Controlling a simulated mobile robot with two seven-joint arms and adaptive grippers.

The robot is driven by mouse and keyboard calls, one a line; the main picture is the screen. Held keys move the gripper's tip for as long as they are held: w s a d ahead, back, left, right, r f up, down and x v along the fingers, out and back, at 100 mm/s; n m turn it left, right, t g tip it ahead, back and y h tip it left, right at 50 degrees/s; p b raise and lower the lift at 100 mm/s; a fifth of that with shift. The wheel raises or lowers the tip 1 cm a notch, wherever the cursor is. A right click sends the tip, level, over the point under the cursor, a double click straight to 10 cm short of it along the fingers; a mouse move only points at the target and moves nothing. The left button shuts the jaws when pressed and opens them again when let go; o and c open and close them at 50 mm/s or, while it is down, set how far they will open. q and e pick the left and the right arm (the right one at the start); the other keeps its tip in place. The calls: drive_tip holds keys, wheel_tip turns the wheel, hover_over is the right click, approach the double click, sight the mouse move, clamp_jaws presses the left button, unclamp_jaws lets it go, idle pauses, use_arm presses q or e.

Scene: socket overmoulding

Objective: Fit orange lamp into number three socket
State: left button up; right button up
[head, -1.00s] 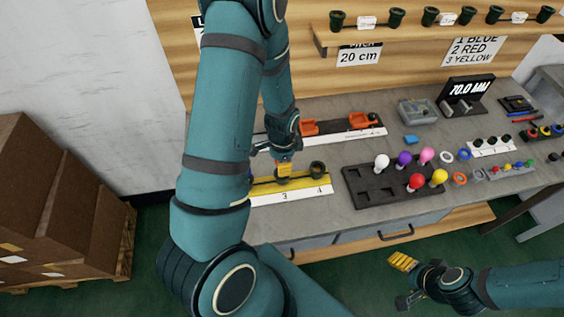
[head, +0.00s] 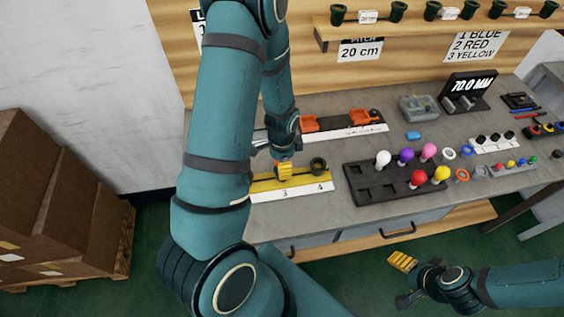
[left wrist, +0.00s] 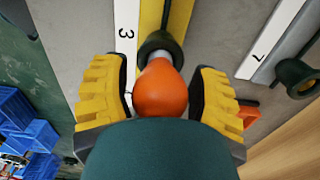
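In the left wrist view the orange lamp (left wrist: 160,92) has its pale neck at the dark number three socket (left wrist: 160,44), beside the printed 3. It looks seated there, but the bulb partly hides the joint. My left gripper (left wrist: 157,105) is open around the lamp, with a ridged yellow finger on each side and small gaps between. In the head view my left gripper (head: 284,171) is over the yellow socket strip (head: 262,184) above the 3; the lamp and socket three are hidden there. My right gripper (head: 404,280) is open and empty, low in front of the bench.
Socket four (head: 318,165) stands just right of my left gripper. A dark tray (head: 368,194) holds several coloured lamps. Cardboard boxes (head: 55,210) are at the left.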

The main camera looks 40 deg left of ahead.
idle(0.3)
use_arm(q)
wheel_tip(320, 180, up, 12)
drive_tip(key=shift+r, duration=0.1)
idle(0.5)
idle(0.5)
drive_tip(key=s+d+f+n+h, duration=0.1)
drive_tip(key=d+f+n, duration=0.2)
drive_tip(key=d+f, duration=0.3)
drive_tip(key=s+d+f+n+t+h+b, duration=0.1)
drive_tip(key=d+f+n, duration=0.2)
drive_tip(key=d+f, duration=0.3)
drive_tip(key=s+d+f+n+t+h+b, duration=0.1)
drive_tip(key=d+f, duration=0.4)
drive_tip(key=d, duration=0.6)
drive_tip(key=shift+s+d+f+n+h, duration=0.1)
drive_tip(key=shift+s+f+n+h, duration=0.15)
drive_tip(key=shift+n, duration=0.4)
drive_tip(key=shift+s+d+f+n+h, duration=0.1)
drive_tip(key=shift+s+f+n+h, duration=0.1)
drive_tip(key=shift+n, duration=0.45)
drive_tip(key=shift+a, duration=0.1)
